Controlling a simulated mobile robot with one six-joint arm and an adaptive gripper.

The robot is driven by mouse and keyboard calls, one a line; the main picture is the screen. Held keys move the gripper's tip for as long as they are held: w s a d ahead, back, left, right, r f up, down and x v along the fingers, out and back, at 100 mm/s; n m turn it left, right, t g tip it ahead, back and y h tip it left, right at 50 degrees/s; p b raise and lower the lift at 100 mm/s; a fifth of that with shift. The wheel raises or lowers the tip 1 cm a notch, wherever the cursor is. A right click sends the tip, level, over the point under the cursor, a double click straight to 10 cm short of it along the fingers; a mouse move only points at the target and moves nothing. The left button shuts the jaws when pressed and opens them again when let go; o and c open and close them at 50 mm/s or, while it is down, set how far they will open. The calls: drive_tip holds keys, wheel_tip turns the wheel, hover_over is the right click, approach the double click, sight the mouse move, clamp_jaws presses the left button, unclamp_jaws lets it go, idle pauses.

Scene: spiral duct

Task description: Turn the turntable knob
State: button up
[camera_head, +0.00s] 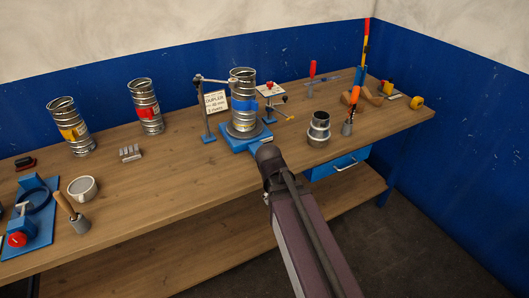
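The turntable (233,131) is a grey disc on a blue base (233,145), near the front edge of the workbench. A ribbed metal spiral duct (242,87) with a blue band stands upright on it. My dark arm reaches up from the bottom right, and its visible end overlaps the front right corner of the blue base. I cannot make out the turntable knob; it may be hidden behind my arm. My gripper's fingers do not show, so I cannot see whether they touch anything.
A stand (207,118) with a sign (216,102) is left of the turntable. Bare wood (165,185) lies left of the turntable.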

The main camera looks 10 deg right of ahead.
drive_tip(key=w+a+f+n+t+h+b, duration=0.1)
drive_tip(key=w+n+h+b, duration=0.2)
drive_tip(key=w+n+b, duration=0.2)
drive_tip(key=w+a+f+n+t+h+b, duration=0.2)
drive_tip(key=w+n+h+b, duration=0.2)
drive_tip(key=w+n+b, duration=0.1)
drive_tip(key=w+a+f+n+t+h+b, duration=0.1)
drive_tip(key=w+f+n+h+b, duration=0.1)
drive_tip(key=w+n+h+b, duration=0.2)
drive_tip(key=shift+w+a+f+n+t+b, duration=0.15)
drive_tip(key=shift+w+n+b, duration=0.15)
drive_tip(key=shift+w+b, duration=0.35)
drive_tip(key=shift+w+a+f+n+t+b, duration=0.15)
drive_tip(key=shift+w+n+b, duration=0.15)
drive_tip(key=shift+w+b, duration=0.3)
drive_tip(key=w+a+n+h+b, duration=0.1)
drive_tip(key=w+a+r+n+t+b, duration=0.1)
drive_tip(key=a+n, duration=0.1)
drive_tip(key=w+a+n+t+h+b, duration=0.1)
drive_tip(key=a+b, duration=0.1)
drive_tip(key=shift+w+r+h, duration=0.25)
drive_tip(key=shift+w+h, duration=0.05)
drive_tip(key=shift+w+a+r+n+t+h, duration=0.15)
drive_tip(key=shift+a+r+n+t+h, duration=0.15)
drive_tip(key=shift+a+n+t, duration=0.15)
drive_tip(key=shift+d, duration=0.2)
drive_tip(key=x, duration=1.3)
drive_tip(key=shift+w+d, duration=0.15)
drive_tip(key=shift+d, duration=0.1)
